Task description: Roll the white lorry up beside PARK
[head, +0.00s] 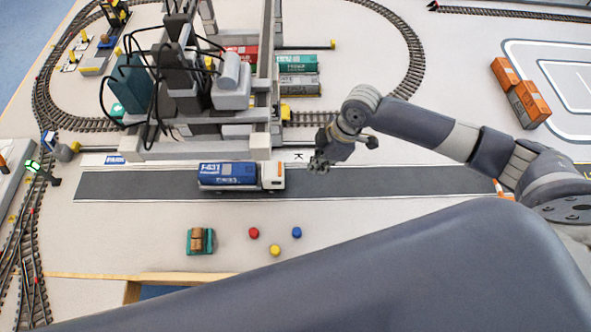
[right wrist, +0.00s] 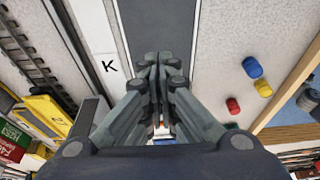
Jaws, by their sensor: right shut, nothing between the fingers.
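The white lorry (head: 272,177) has a white cab at the right end and carries a blue container marked F-431. It stands on the dark road strip (head: 400,181), cab facing right. A blue sign (head: 115,160) at the strip's far-left edge is too small to read surely. A black letter K (head: 298,157) lies just beyond the strip near the cab; it also shows in the right wrist view (right wrist: 109,67). Any letters before it are hidden. My right gripper (head: 318,165) is shut and empty, right of the cab and apart from it. My left gripper is out of view.
A grey gantry crane (head: 190,145) with cables stands behind the lorry. Red, blue and yellow buttons (head: 275,249) and a teal cart (head: 201,241) are in front. Orange containers (head: 530,105) stand at the right. The strip right of my gripper is clear.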

